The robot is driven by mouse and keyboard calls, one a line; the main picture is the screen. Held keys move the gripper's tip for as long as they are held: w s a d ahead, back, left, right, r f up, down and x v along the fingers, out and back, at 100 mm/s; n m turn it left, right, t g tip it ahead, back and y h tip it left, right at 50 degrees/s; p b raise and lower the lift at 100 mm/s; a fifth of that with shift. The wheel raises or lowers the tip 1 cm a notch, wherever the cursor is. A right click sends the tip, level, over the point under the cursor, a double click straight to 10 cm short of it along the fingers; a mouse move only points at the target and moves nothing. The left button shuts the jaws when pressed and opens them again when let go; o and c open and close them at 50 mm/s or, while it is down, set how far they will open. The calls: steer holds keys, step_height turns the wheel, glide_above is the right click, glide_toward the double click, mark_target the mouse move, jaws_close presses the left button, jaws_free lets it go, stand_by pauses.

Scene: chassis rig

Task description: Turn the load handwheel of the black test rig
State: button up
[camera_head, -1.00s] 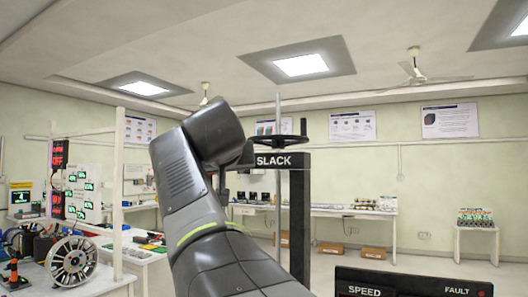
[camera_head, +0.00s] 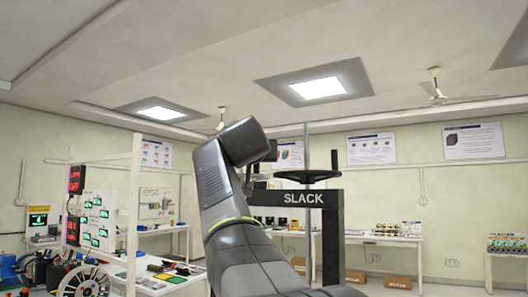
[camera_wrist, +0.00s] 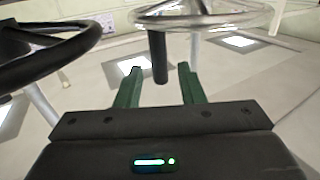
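The black test rig (camera_head: 332,225) stands right of my arm in the head view, with "SLACK" on its top beam. A black handwheel (camera_head: 308,175) sits above the beam. In the wrist view, a black handwheel (camera_wrist: 85,45) is at the left, and a pale, shiny wheel (camera_wrist: 205,18) is at the top with a dark upright grip (camera_wrist: 159,58) hanging below it. My gripper (camera_wrist: 159,84) is open, its two green fingers apart. The grip's lower end appears in line with the gap between them; I cannot tell whether it is inside. My fingers are not clear in the head view.
A white frame with lit displays (camera_head: 95,220) stands at the left, near a spoked wheel (camera_head: 85,283). A white bench (camera_head: 385,240) runs along the back wall behind the rig. A small table (camera_head: 510,255) stands at the far right.

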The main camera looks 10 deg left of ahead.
mark_target(256, 174)
steer(key=shift+w+a+p, duration=0.15)
steer(key=shift+w+p, duration=0.2)
steer(key=shift+w, duration=1.2)
steer(key=shift+c, duration=0.2)
jaws_close()
